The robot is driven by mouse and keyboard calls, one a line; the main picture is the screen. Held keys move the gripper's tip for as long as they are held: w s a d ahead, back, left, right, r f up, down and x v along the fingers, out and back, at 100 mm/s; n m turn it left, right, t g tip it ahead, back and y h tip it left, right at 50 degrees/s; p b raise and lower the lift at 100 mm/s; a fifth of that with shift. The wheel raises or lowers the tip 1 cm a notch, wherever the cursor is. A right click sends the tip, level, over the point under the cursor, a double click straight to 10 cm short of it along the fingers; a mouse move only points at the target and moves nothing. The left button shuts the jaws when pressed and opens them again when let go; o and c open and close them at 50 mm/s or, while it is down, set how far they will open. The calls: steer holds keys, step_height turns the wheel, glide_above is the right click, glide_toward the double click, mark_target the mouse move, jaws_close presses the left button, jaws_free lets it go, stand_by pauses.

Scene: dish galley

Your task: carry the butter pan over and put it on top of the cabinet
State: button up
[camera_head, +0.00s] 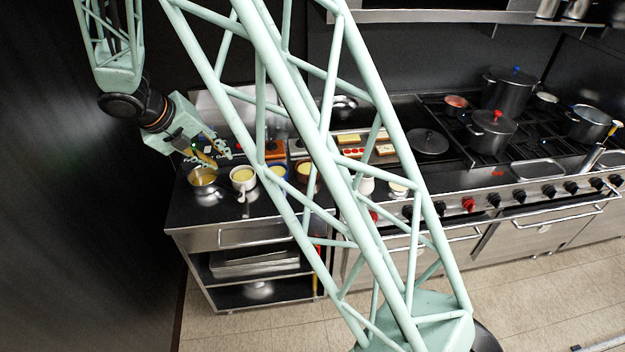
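A small metal pan with yellow contents (203,177) stands on the black top of a steel cabinet (200,236) at left. A white, handled pan with pale yellow contents (243,174) stands just right of it. I cannot tell for sure which of these is the butter pan. My gripper (219,157) is above and beside the metal pan, pointing down to the right. Its two fingers look spread apart, with nothing seen between them. Whether a finger touches the metal pan's rim cannot be made out.
More small pots (304,168) stand to the right, partly behind my arm's lattice. A stove with a large dark pot (509,90) and a red-knobbed pot (492,131) fills the right. Trays (255,262) lie on the cabinet's lower shelf.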

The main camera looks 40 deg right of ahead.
steer(key=s+d+r+m+y, duration=0.1)
steer(key=s+d+r+m, duration=0.1)
steer(key=s+r+m, duration=0.8)
steer(key=s+d+r+m+y, duration=0.1)
steer(key=s+d+r+m, duration=0.2)
steer(key=s+r+m, duration=0.65)
steer(key=s+a+r+m+y, duration=0.2)
steer(key=s+m, duration=0.5)
steer(key=s, duration=0.7)
steer(key=s+a+r+m+t+y, duration=0.1)
steer(key=s+a+r+m, duration=0.2)
steer(key=s+m, duration=0.5)
steer(key=shift+s+r+y, duration=0.4)
steer(key=shift+s+r, duration=0.3)
steer(key=shift+s, duration=2.3)
